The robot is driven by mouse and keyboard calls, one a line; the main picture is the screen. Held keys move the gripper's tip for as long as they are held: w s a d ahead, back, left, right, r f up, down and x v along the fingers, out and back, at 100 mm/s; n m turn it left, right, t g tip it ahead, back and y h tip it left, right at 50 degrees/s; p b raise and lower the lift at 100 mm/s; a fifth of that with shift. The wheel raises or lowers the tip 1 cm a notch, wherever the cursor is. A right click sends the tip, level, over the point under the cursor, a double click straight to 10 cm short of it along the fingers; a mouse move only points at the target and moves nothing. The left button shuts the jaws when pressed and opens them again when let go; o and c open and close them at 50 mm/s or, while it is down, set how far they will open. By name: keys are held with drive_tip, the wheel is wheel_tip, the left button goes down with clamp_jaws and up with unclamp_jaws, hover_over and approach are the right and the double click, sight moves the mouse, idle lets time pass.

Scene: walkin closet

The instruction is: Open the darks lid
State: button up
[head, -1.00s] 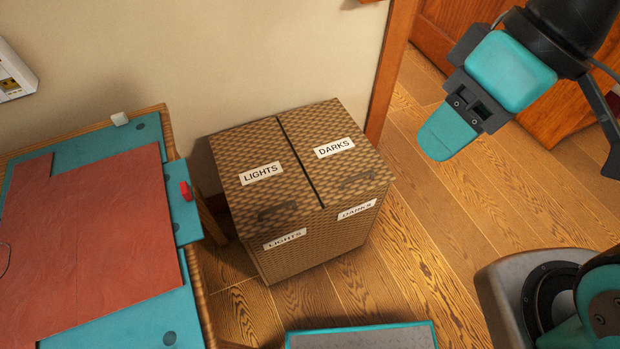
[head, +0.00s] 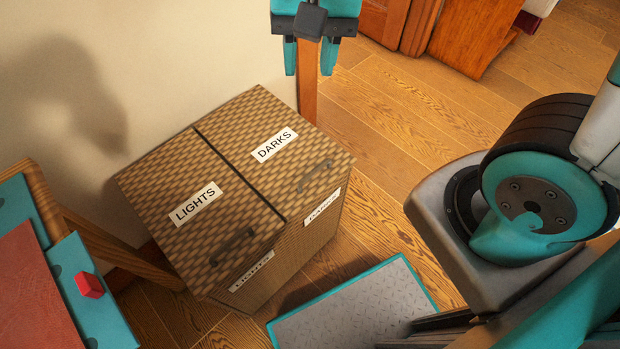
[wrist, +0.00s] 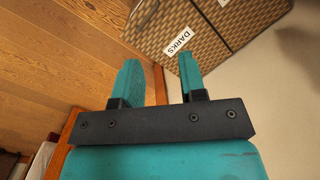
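A woven brown hamper stands against the wall in the head view, with two lids split by a dark gap. The darks lid (head: 268,146) is the right one, with a white DARKS label and a dark handle (head: 315,176) near its front edge; it lies shut. The lights lid (head: 192,205) beside it is also shut. My gripper (head: 308,72) is above and behind the hamper's far right corner, fingers apart and empty. In the wrist view my gripper (wrist: 160,82) shows its two teal fingers spread, with the darks lid (wrist: 184,28) beyond them.
A table with a teal and red top (head: 92,290) stands at the left, a small red block (head: 89,285) on it. A grey, teal-edged platform (head: 355,310) lies in front of the hamper. Wooden furniture (head: 480,40) stands at the back.

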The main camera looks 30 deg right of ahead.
drive_tip(key=w+f+m+h+b, duration=0.1)
drive_tip(key=w+f+m+b, duration=0.15)
drive_tip(key=f, duration=0.25)
drive_tip(key=w+d+f+m+g+b, duration=0.1)
drive_tip(key=w+f+m+b, duration=0.1)
drive_tip(key=f+m, duration=0.25)
drive_tip(key=w+f+m+h+b, duration=0.1)
drive_tip(key=w+f+m+b, duration=0.15)
drive_tip(key=f, duration=0.35)
drive_tip(key=m+b, duration=0.1)
drive_tip(key=b, duration=0.4)
approach(312, 172)
drive_tip(key=f, duration=0.5)
drive_tip(key=s+f, duration=0.1)
drive_tip(key=f, duration=0.2)
drive_tip(key=shift+s+d+f, duration=0.15)
drive_tip(key=shift+f, duration=0.1)
clamp_jaws()
